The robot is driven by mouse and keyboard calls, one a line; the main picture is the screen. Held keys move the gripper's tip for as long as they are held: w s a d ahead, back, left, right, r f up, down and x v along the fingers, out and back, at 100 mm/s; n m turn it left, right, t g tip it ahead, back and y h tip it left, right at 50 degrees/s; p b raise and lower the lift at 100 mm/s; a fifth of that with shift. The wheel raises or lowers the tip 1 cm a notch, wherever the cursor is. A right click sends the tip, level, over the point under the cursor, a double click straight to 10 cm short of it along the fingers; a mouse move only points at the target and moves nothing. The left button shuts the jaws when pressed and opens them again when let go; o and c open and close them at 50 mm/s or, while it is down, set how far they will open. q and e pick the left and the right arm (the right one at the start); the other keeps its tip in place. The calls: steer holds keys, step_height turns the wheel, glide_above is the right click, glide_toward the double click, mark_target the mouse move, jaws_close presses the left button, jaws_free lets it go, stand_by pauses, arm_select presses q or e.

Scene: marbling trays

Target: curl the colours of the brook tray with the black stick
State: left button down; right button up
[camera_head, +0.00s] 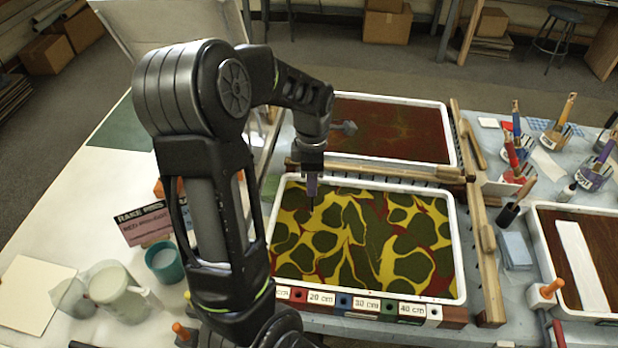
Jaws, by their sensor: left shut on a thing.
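A white-rimmed tray (461,262) holds yellow, dark green and red colours in rounded blobs and winding bands. No name for this tray can be read, so I cannot tell from lettering that it is the brook tray. My left gripper (312,184) points down over its left back part and is shut on a thin dark stick (313,204). Only a short length of the stick shows below the fingers. Its tip is at or just above the colours; I cannot tell if it touches. My right gripper is not in view.
A second tray (447,130) with dark red-green colour lies behind. Wooden rakes (480,220) lie between and beside the trays. A brown tray (545,240), brushes in jars (515,165), and at left a jug (118,290) and teal cup (165,262) stand around.

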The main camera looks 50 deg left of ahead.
arm_select(q)
steer(key=shift+d, duration=0.3)
steer(key=shift+w+d, duration=0.15)
steer(key=shift+d, duration=0.35)
steer(key=shift+w+d, duration=0.15)
steer(key=shift+d, duration=0.35)
steer(key=shift+w+d, duration=0.6)
steer(key=shift+w, duration=0.35)
